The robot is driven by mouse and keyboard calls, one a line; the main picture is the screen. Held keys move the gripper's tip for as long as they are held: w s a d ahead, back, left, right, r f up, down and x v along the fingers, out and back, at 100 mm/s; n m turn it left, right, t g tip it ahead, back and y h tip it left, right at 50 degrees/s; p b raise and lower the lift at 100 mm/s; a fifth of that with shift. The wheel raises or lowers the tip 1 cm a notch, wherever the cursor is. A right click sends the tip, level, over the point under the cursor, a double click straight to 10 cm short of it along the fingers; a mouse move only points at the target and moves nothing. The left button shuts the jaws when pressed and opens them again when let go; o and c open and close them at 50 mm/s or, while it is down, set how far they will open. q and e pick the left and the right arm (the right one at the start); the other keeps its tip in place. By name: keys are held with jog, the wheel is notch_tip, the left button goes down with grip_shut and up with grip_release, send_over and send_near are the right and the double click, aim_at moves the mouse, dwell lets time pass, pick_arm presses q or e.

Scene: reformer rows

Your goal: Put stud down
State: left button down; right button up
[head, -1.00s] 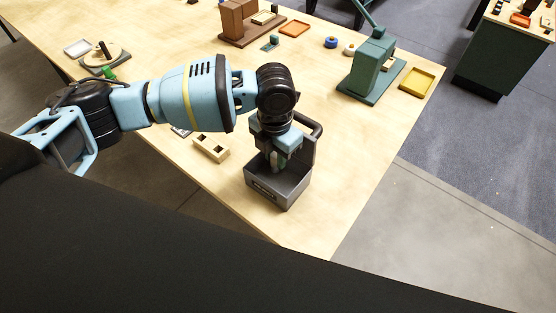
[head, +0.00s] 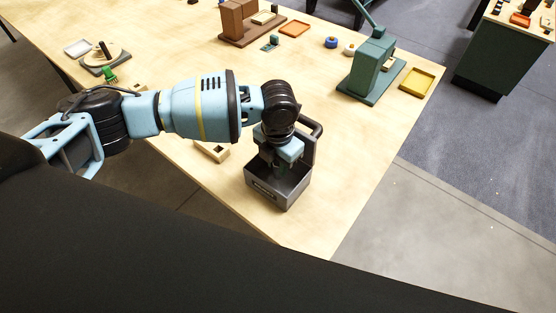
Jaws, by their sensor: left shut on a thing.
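My left gripper (head: 282,172) points down into a dark grey open box (head: 291,194) with a raised handle, near the front corner of the wooden table. It is shut, with its fingertips low inside the box walls. The stud itself cannot be made out; the gripper and the box walls hide what is between the fingers. My right gripper does not show.
A pale wooden block (head: 212,152) lies just left of the box. A green press (head: 368,70) and a yellow tray (head: 416,82) stand at the back right. The tabletop (head: 345,150) right of the box is clear.

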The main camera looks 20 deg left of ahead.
aim_at(278, 163)
pick_arm(q)
jog(key=shift+f, duration=0.4)
jog(key=c, duration=1.2)
grip_release()
jog(key=shift+o, duration=0.2)
jog(key=shift+r, duration=0.15)
notch_tip(278, 163, up, 13)
